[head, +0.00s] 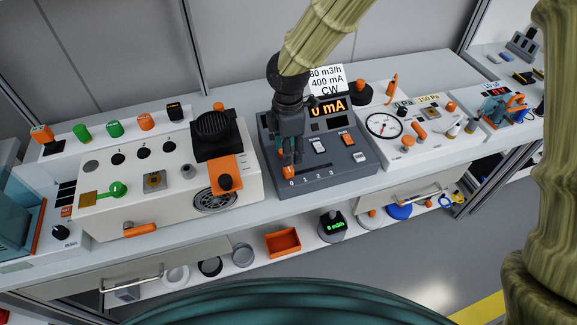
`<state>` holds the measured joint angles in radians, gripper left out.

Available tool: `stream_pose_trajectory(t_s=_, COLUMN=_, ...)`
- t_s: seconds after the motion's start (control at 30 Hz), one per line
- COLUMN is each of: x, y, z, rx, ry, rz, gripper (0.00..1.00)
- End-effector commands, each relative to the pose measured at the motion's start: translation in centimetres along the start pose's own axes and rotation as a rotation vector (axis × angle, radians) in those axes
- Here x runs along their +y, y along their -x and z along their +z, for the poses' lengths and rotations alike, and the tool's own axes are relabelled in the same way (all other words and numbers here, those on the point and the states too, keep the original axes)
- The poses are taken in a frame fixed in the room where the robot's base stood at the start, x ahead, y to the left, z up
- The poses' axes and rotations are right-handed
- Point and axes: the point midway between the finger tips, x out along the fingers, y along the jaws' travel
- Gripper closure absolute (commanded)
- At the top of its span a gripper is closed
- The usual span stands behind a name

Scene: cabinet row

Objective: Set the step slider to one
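The step slider's orange knob (289,172) is on the front left of a dark grey console (345,172), just above the mark 0. The marks 0, 1, 2 and 3 run to the right along the console's front edge. My gripper (290,157) points down at the knob from just behind and above it. The fingertips overlap the knob in the picture; I cannot tell whether they touch or grip it. The gripper hides the slot's left end and the console's left side.
The console also has a lit display (327,107), a white switch (318,145) and an orange switch (348,139). A cream panel (170,185) with a raised orange flap (225,174) stands to the left. A gauge panel (425,127) stands to the right.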

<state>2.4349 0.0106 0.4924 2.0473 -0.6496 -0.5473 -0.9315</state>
Motion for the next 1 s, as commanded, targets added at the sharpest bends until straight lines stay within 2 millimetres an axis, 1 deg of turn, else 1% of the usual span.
stream_pose_trajectory(t_s=0.1, x=-0.1, y=-2.1, z=0.1, rx=-0.001, ry=0.000, rz=-0.004, gripper=0.54)
stream_pose_trajectory(t_s=0.3, x=-0.1, y=-5.2, z=0.1, rx=-0.001, ry=-0.001, rz=-0.003, gripper=0.54)
stream_pose_trajectory(t_s=0.5, x=-0.1, y=-7.3, z=0.1, rx=-0.001, ry=-0.002, rz=-0.002, gripper=0.54)
stream_pose_trajectory(t_s=0.7, x=-0.1, y=-8.2, z=0.1, rx=0.000, ry=-0.003, rz=0.000, gripper=0.54)
stream_pose_trajectory(t_s=0.93, x=-0.1, y=-8.2, z=0.1, rx=0.000, ry=-0.003, rz=0.000, gripper=0.54)
stream_pose_trajectory(t_s=0.97, x=-0.1, y=-8.2, z=0.1, rx=0.000, ry=-0.003, rz=0.000, gripper=0.55)
stream_pose_trajectory(t_s=1.0, x=-0.1, y=-8.2, z=0.1, rx=0.000, ry=-0.003, rz=0.000, gripper=0.63)
